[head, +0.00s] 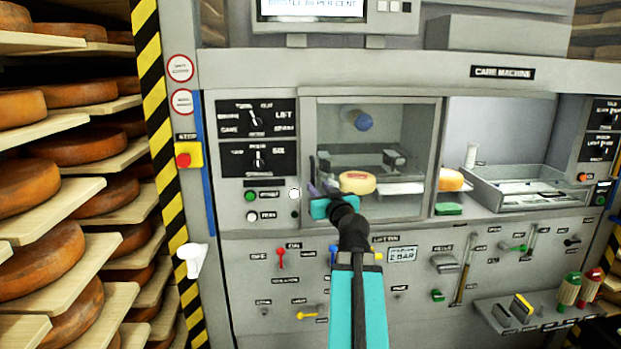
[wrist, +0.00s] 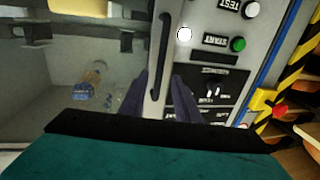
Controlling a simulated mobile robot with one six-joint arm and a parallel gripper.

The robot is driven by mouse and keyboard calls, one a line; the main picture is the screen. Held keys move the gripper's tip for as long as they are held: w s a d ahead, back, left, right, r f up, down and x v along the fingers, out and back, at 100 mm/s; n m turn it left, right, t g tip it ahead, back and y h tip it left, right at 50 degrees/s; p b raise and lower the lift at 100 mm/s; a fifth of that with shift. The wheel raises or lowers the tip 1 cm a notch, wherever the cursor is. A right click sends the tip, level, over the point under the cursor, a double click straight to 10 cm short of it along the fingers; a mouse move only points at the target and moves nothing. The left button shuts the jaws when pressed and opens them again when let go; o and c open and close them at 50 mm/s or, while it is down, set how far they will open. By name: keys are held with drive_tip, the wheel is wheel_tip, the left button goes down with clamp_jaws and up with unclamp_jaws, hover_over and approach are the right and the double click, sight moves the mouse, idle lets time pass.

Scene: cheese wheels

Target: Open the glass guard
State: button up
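The glass guard (head: 408,125) is a clear pane in a grey frame over the machine's left bay, and it looks closed. Its dark bar handle (wrist: 163,55) runs along the pale frame edge in the wrist view. My gripper (head: 318,190) is at the guard's lower left in the head view, partly hiding that corner. In the wrist view, my gripper's two dark fingers (wrist: 160,100) are apart, one on each side of the handle's line, with the frame strip showing between them. I cannot tell whether they touch the handle.
A cheese wheel (head: 357,183) shows behind the glass. Left of the guard are a dial panel (head: 257,118), a green button (head: 250,196) and a red stop button (head: 183,160). Shelves of cheese wheels (head: 60,190) stand at far left. An open tray bay (head: 530,190) lies right.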

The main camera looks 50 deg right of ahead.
sight(313, 182)
drive_tip(key=shift+w+d+r+p, duration=0.1)
drive_tip(key=shift+w+d+p, duration=0.4)
drive_tip(key=shift+p, duration=0.85)
drive_tip(key=shift+p+x, duration=0.55)
drive_tip(key=shift+x, duration=2.2)
drive_tip(key=shift+w+a, duration=0.1)
drive_tip(key=shift+a, duration=0.1)
clamp_jaws()
drive_tip(key=shift+a+f, duration=0.25)
drive_tip(key=shift+a, duration=0.15)
drive_tip(key=shift+d, duration=0.3)
drive_tip(key=shift+r+b, duration=0.1)
drive_tip(key=shift+b, duration=0.2)
